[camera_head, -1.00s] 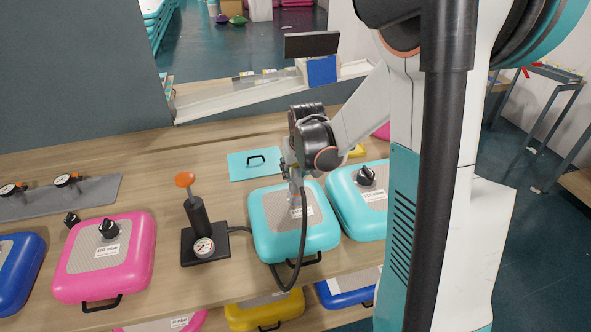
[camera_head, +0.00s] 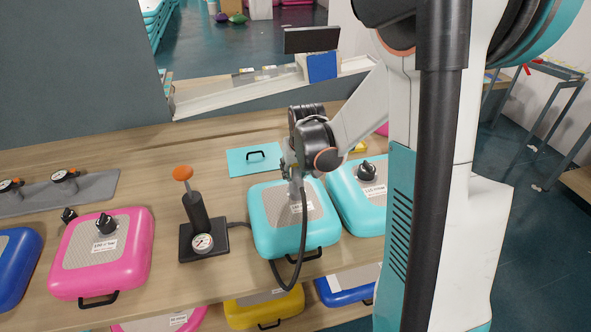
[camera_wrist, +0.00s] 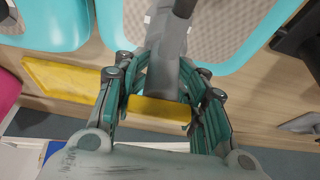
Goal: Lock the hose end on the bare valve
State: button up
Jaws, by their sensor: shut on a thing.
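My gripper (camera_head: 295,172) hangs over the middle teal inflatable block (camera_head: 265,232). In the wrist view my gripper (camera_wrist: 160,105) has its fingers closed around the grey hose end (camera_wrist: 163,75), with a yellow bar (camera_wrist: 160,109) across it. The hose end points toward the block's grey mesh patch (camera_wrist: 225,22). The black hose (camera_head: 277,276) loops down in front of the block. The bare valve is hidden behind the hose end and gripper, so I cannot tell whether the two are seated or locked.
The pump (camera_head: 197,211) with orange knob and gauge stands left of the teal block. Another teal block (camera_head: 347,205) with a black valve cap adjoins it on the right. A pink block (camera_head: 125,263) lies farther left. A teal panel with a handle (camera_head: 238,163) lies behind.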

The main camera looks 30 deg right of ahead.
jog(key=shift+f+b, duration=0.6)
jog(key=shift+f, duration=0.2)
jog(key=m+h, duration=0.1)
jog(key=m, duration=0.4)
jog(key=shift+s+d+g+h+b, duration=0.1)
jog(key=shift+d+g+h+b, duration=0.1)
jog(key=shift+g+h+b, duration=0.2)
jog(key=shift+m+g+h, duration=0.3)
jog(key=shift+m, duration=0.8)
jog(key=m, duration=0.1)
jog(key=m+g, duration=0.1)
jog(key=m, duration=0.1)
jog(key=shift+s+d+h+b, duration=0.15)
jog(key=shift+s+h+b, duration=0.05)
jog(key=shift+h+b, duration=0.1)
jog(key=shift+r, duration=0.1)
jog(key=shift+m, duration=0.3)
